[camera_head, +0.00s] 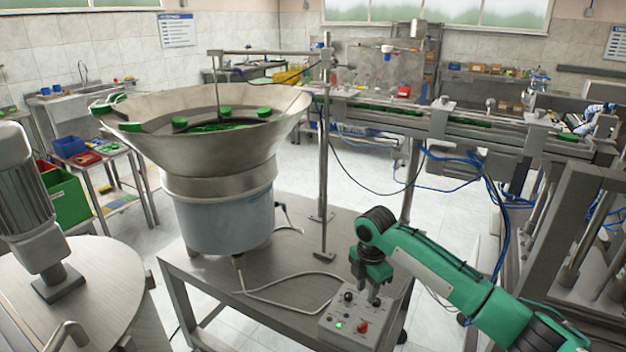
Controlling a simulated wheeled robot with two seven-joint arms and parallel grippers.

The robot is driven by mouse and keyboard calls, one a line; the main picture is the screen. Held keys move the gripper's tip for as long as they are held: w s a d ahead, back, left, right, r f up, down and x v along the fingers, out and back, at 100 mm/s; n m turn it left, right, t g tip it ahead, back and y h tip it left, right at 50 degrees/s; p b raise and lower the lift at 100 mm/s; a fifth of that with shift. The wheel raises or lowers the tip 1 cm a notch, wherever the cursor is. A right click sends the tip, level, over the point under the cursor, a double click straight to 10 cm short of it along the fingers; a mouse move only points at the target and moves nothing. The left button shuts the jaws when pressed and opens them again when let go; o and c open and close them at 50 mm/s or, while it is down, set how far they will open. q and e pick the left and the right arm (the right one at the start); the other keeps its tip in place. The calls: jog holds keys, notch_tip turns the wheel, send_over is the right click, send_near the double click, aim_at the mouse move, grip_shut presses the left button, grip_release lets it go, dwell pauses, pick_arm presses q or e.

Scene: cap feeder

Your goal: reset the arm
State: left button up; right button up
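My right arm (445,275) is green and black and reaches in from the lower right. Its gripper (369,290) points down over the back part of a grey control box (335,328) on the metal table. The fingers are small and dark, and the gap between them is not clear. I see nothing held in them. I cannot tell whether the fingertips touch the box. The box has a black knob (348,297), a red button (363,327) and a lit green light (339,325). My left gripper is out of view.
A large steel bowl feeder (215,150) with green caps stands on the metal table (290,265), left of my gripper. A thin upright post (323,180) rises between them. A conveyor rail (430,122) runs behind. Blue cables hang right. A motor-topped tank (85,300) stands lower left.

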jog(key=s+a+f+m+y, duration=0.1)
jog(key=s+a+f+m, duration=0.1)
jog(key=s+a+f, duration=0.3)
jog(key=s+a+f+m+t+y, duration=0.1)
jog(key=s+f+m, duration=0.2)
jog(key=s, duration=0.4)
jog(key=s+a+f+m+y, duration=0.1)
jog(key=s+a+f+m, duration=0.2)
jog(key=s, duration=0.4)
jog(key=s+d+m+t+h, duration=0.1)
jog(key=s+d+m, duration=0.6)
jog(key=s, duration=0.3)
jog(key=s+d+m+t+h, duration=0.2)
jog(key=s+d+m, duration=0.4)
jog(key=s, duration=0.4)
notch_tip(320, 180, down, 30)
jog(key=r+g, duration=0.1)
jog(key=g, duration=0.1)
jog(key=s+d+f, duration=0.1)
jog(key=s+f, duration=0.9)
jog(key=s+d+f+g, duration=0.1)
jog(key=s+d+f, duration=0.1)
jog(key=s+f, duration=0.8)
jog(key=shift+d+f+n, duration=0.25)
jog(key=shift+f+n, duration=0.05)
jog(key=shift+f, duration=0.3)
